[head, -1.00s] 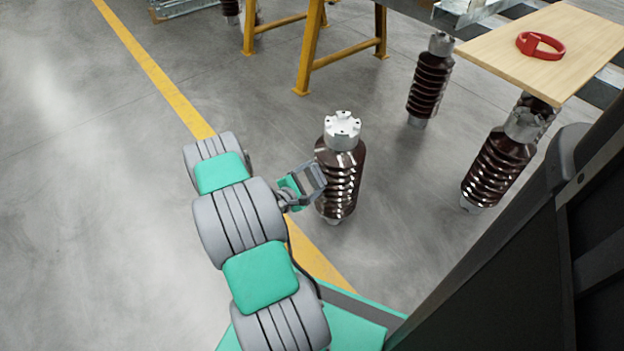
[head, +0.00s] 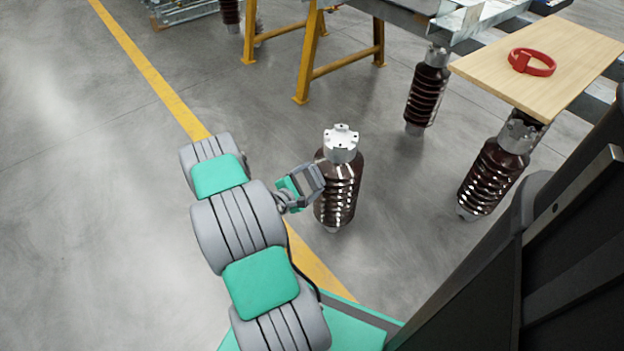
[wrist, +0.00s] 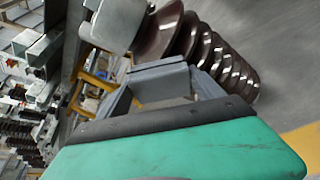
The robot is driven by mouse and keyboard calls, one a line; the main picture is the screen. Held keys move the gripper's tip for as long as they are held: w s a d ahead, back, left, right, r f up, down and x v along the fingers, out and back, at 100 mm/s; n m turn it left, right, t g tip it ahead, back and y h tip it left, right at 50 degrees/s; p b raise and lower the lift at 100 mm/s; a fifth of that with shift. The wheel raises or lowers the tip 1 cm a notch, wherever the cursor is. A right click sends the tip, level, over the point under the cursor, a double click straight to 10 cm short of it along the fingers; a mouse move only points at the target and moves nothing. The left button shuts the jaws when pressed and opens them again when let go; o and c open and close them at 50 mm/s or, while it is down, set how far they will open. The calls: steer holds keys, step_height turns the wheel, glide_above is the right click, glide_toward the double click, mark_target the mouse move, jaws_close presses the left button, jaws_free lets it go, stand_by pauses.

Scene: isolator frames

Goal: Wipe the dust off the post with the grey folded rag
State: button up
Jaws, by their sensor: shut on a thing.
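The post is a dark brown ribbed insulator (head: 345,192) with a pale metal cap (head: 341,146), standing upright on the floor. In the wrist view its ribs (wrist: 225,68) and cap (wrist: 115,22) lie just beyond my fingers. My gripper (head: 310,181) is at the left side of the post's upper part. It is shut on the grey folded rag (wrist: 160,82), seen as a grey block between the fingers in the wrist view. I cannot tell whether the rag touches the ribs. No dust can be made out.
Other brown insulators (head: 427,92) (head: 494,175) stand to the right. A wooden board (head: 560,65) carries a red ring-shaped item (head: 532,62). Yellow trestles (head: 312,60) stand behind. A yellow floor line (head: 150,72) crosses the open floor at left.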

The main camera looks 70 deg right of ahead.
steer(key=shift+w+a, duration=0.4)
steer(key=shift+a, duration=0.45)
steer(key=shift+w+a, duration=0.45)
steer(key=shift+a, duration=0.4)
steer(key=shift+w+a, duration=0.4)
steer(key=shift+a, duration=0.45)
steer(key=shift+w+a, duration=0.1)
steer(key=shift+w+a, duration=0.3)
steer(key=shift+a, duration=0.35)
steer(key=shift+w+a, duration=0.3)
steer(key=shift+a, duration=0.3)
